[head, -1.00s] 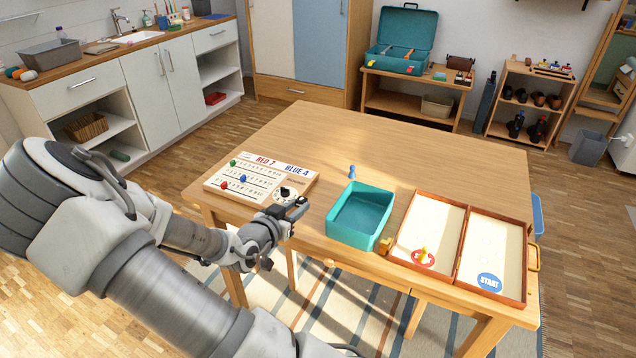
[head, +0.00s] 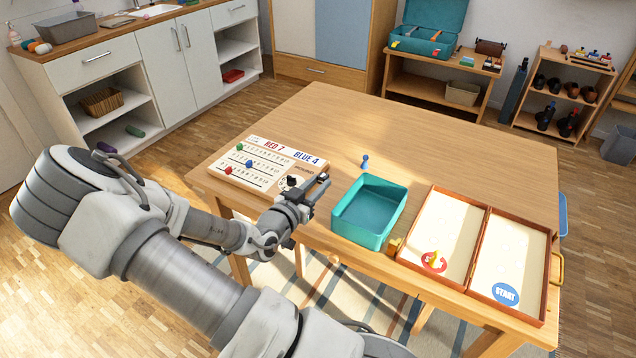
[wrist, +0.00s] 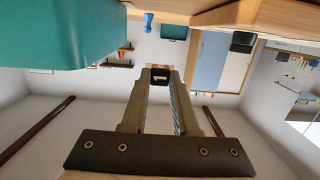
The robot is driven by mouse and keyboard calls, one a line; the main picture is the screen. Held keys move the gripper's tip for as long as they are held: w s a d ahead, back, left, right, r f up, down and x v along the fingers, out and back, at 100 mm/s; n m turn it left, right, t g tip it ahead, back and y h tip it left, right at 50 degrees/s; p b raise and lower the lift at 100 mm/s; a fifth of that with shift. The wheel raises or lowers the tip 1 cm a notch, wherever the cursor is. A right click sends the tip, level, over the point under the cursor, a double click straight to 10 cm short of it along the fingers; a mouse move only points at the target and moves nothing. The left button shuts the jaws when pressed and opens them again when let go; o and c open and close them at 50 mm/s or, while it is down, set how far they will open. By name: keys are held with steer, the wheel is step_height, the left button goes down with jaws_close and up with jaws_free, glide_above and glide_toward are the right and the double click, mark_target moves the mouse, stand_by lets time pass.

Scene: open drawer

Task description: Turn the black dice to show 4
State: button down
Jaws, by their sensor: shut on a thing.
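My gripper (wrist: 160,84) is shut on a small black block, the black dice (wrist: 160,75), between its fingertips in the wrist view. A pale mark shows on the dice, but it is too small to read as a number. In the head view my gripper (head: 322,184) is over the table's near edge, in front of the scoreboard and left of the teal tray. The dice cannot be made out clearly there.
The table's back (head: 420,140) is clear.

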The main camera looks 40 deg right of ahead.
mark_target(317, 210)
steer(key=shift+f+b, duration=2.65)
steer(key=shift+f, duration=1)
steer(key=c, duration=0.6)
jaws_free()
steer(key=p+v, duration=0.3)
steer(key=v, duration=1.4)
steer(key=shift+a+p, duration=0.25)
steer(key=shift+p, duration=0.05)
